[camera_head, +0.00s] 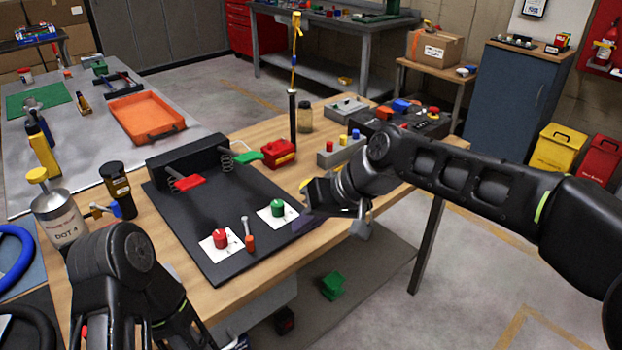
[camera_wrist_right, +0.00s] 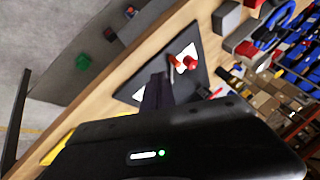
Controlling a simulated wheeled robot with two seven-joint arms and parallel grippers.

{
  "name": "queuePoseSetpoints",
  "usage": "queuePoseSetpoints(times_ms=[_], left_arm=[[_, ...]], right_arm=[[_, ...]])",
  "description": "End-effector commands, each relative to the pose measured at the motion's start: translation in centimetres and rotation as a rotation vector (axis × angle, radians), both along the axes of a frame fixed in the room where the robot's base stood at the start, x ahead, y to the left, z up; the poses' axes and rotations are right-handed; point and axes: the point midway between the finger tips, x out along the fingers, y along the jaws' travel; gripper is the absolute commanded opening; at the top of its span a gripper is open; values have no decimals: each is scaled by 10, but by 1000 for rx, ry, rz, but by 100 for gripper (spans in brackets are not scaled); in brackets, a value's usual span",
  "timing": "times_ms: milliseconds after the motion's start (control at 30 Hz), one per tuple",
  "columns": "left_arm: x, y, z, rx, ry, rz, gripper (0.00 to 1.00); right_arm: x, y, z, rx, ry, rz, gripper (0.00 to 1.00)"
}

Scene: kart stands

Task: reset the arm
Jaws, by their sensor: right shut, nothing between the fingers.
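My right arm reaches in from the right in the head view. Its gripper (camera_head: 302,222) is over the right edge of the black board (camera_head: 195,227), near the green button (camera_head: 277,208) on its white square. In the right wrist view the dark fingers (camera_wrist_right: 158,90) are together, with nothing between them. Part of my left arm shows at the lower left of the head view; its fingertips are not seen.
A red button (camera_head: 220,238) and a small orange-handled tool (camera_head: 249,242) are on the board. Red (camera_head: 190,182) and green (camera_head: 249,157) levers with springs stand at its back. A black post (camera_head: 292,117) rises behind. A green block (camera_head: 332,286) lies below the wooden table (camera_head: 262,285).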

Motion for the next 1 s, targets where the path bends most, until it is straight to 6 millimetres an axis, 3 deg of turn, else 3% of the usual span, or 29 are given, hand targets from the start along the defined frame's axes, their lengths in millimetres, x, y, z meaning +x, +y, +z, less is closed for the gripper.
queuePoseSetpoints(times_ms=[167, 267, 367, 533, 667, 700, 800, 900, 1000], left_arm=[[0, 0, 0, 0, 0, 0, 51], [0, 0, 0, 0, 0, 0, 51], [0, 0, 1, 0, 0, 0, 51], [0, 0, 2, 0, 0, 0, 51], [0, 0, 3, 0, 0, 0, 51], [0, 0, 4, 0, 0, 0, 51], [0, 0, 4, 0, 0, 0, 51], [0, 0, 5, 0, 0, 0, 51], [0, 0, 6, 0, 0, 0, 51]], right_arm=[[2, -2, -11, -6, 8, -10, 0], [5, -7, -38, -19, 30, -34, 0], [8, -17, -84, -39, 64, -78, 0], [-7, -49, -202, -91, 152, -180, 0], [-52, -78, -297, -128, 235, -262, 0], [-70, -87, -323, -137, 260, -285, 0], [-124, -104, -377, -150, 324, -341, 0], [-176, -113, -410, -153, 377, -384, 0], [-215, -117, -426, -149, 413, -417, 0]])
